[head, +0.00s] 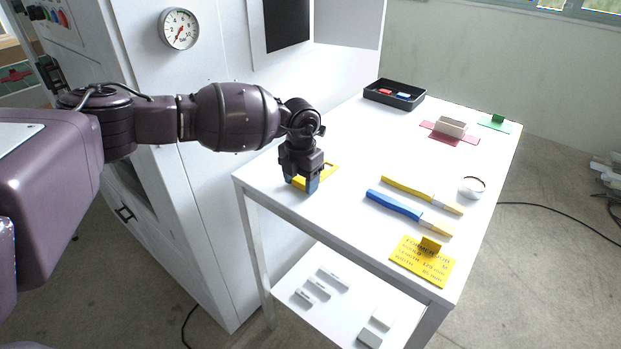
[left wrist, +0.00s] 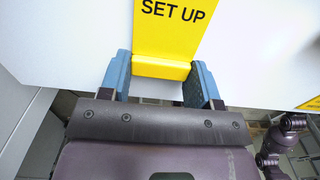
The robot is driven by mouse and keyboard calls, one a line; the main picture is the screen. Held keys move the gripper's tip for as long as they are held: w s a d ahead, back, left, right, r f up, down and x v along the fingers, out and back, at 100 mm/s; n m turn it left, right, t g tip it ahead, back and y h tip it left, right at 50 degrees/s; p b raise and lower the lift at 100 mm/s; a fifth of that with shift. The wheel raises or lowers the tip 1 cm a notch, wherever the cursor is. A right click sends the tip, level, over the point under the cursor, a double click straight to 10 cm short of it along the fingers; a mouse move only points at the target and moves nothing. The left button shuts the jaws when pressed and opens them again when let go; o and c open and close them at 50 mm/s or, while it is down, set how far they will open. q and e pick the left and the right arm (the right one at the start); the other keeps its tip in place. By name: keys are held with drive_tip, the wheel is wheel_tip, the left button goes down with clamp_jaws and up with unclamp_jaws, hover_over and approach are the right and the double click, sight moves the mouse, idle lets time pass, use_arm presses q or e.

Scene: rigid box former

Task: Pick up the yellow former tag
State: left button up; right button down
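A flat yellow tag marked "SET UP" (left wrist: 170,25) lies at the table's near left edge. It has a raised yellow block (left wrist: 160,66) at its near end. In the head view part of the tag (head: 327,171) shows behind my left gripper (head: 302,187), which points down over it. In the left wrist view the blue fingers of my left gripper (left wrist: 160,80) stand on either side of the block, very close to it. I cannot tell whether they press on it. Another yellow tag (head: 422,263), with printed lines and an upright grip, lies at the table's front right. My right gripper is not in view.
On the white table (head: 345,225) are a blue-handled brush (head: 395,204), a yellow-handled brush (head: 408,188), a white pot (head: 471,187), a red piece with a box (head: 452,127), a green tag (head: 496,122) and a black tray (head: 394,95). The white machine (head: 215,130) stands close on the left.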

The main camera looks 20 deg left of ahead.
use_arm(q)
drive_tip(key=shift+c, duration=0.7)
drive_tip(key=shift+r, duration=0.15)
